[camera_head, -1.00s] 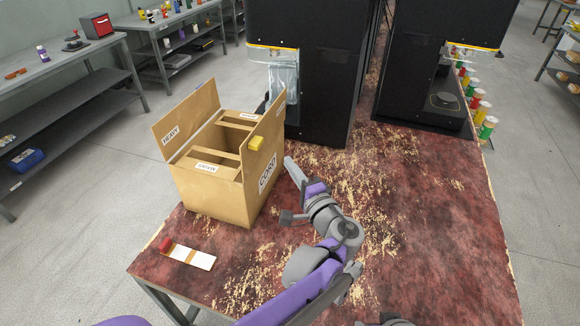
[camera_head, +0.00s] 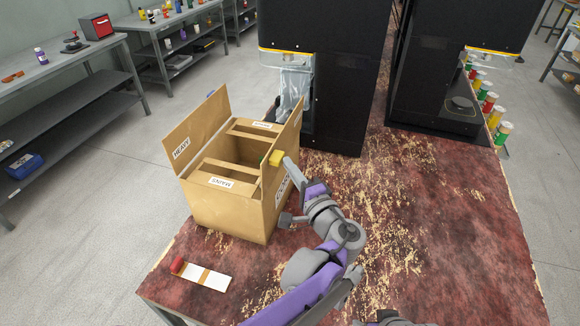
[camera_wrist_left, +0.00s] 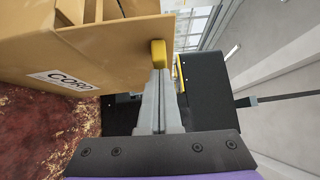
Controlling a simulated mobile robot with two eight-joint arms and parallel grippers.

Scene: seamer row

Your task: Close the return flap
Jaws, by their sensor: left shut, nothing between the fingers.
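A cardboard box (camera_head: 222,212) stands on the worn red table, its top open. Its left flap (camera_head: 196,131), labelled HEAVY, leans up and outward. Its right flap (camera_head: 290,132) stands up and bears a yellow tab (camera_head: 277,158); no label marks either one as the return flap. My left gripper (camera_head: 289,161) is shut and empty at the right flap's outer side. In the left wrist view its fingertips (camera_wrist_left: 161,74) meet the yellow tab (camera_wrist_left: 158,52) in line of sight; whether they touch is unclear. A CORD label (camera_wrist_left: 62,80) shows on the box side.
A black machine (camera_head: 335,75) stands just behind the box, with another (camera_head: 430,85) to its right. A white strip with a red knob (camera_head: 178,265) lies at the table's front left. The table right of my arm is clear.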

